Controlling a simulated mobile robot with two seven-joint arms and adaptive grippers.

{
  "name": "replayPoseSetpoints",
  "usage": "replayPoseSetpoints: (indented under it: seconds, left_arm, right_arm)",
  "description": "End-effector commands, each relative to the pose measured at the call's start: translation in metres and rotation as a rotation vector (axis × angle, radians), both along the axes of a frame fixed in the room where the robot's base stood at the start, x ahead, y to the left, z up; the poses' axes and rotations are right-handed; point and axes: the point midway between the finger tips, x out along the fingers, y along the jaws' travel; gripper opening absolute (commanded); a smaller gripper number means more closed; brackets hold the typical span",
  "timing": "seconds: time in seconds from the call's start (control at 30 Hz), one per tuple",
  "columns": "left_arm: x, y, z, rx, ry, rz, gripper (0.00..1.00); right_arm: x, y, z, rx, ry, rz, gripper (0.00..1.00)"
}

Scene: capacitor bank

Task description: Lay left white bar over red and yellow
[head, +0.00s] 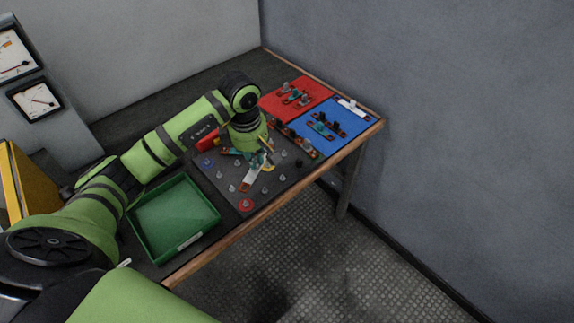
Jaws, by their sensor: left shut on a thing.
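A dark board (222,186) with several metal posts lies on the table. A red-ringed post (246,204) stands near its front corner, and a yellow ring (269,168) shows just below my left gripper (266,153). The gripper points down over the board and is shut on a white bar (256,174) with copper-coloured ends. The bar slants from the fingers toward the red-ringed post, and its lower end (246,187) appears short of that post. I cannot tell whether the bar touches any post. Its upper end is partly hidden by the fingers. My right gripper is not in view.
A green tray (212,222) stands left of the board. A red mat (270,101) and a blue mat (350,123) holding small bars lie at the right. Another bar (229,151) lies behind the gripper. Meters (36,100) stand at the far left.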

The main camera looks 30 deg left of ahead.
Motion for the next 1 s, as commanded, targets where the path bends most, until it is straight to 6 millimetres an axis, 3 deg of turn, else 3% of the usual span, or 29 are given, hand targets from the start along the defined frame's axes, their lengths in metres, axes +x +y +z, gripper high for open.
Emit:
replayPoseSetpoints:
  seconds: [0.37,1.0]
  left_arm:
    - [0.000,0.005,-0.008,0.002,-0.002,-0.004,0.00]
    - [0.000,0.004,-0.041,0.000,-0.001,-0.004,0.00]
  right_arm:
    - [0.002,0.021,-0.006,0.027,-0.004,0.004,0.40]
    - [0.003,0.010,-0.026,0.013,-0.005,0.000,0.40]
